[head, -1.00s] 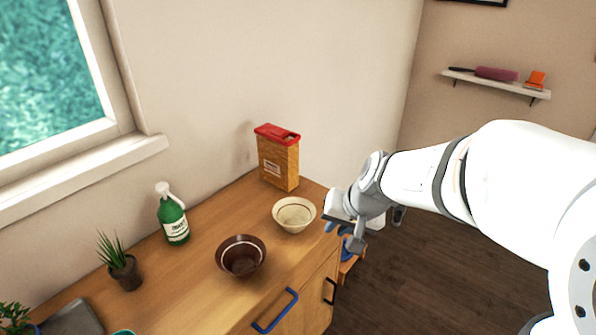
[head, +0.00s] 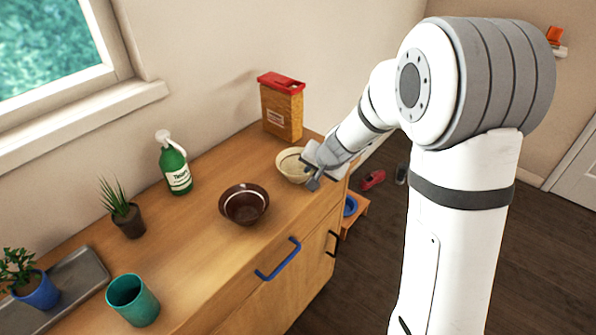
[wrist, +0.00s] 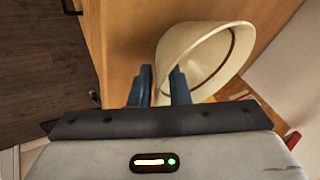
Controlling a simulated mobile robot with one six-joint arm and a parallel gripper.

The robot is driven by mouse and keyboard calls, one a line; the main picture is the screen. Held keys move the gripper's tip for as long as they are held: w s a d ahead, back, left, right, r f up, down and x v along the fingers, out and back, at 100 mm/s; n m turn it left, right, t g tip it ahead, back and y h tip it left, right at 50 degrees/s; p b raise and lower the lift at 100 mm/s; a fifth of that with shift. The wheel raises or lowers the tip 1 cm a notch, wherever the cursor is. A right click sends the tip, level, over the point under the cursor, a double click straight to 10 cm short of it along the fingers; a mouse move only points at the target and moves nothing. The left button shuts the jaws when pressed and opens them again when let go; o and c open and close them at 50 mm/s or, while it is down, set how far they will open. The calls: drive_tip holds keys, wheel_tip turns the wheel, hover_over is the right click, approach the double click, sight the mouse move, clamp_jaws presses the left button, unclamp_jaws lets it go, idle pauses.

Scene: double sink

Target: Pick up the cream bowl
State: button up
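The cream bowl (head: 291,166) stands on the wooden counter near its right end, partly hidden by my gripper (head: 310,174) in the head view. In the wrist view, the bowl (wrist: 208,62) shows its pale wall and a brown ring inside. My gripper (wrist: 161,82) has two blue fingers apart, with the bowl's near rim and wall reaching between them. The right finger overlaps the bowl and the left finger is just outside it. A firm hold on the wall is not visible.
A brown bowl (head: 244,204) stands left of the cream bowl. A red-lidded box (head: 281,108) stands behind it by the wall. A green spray bottle (head: 175,166), a potted plant (head: 124,213) and a teal cup (head: 133,301) are farther left.

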drive_tip(key=shift+w+a+f, duration=0.1)
drive_tip(key=shift+f, duration=0.15)
drive_tip(key=shift+c, duration=0.4)
clamp_jaws()
drive_tip(key=shift+r, duration=0.1)
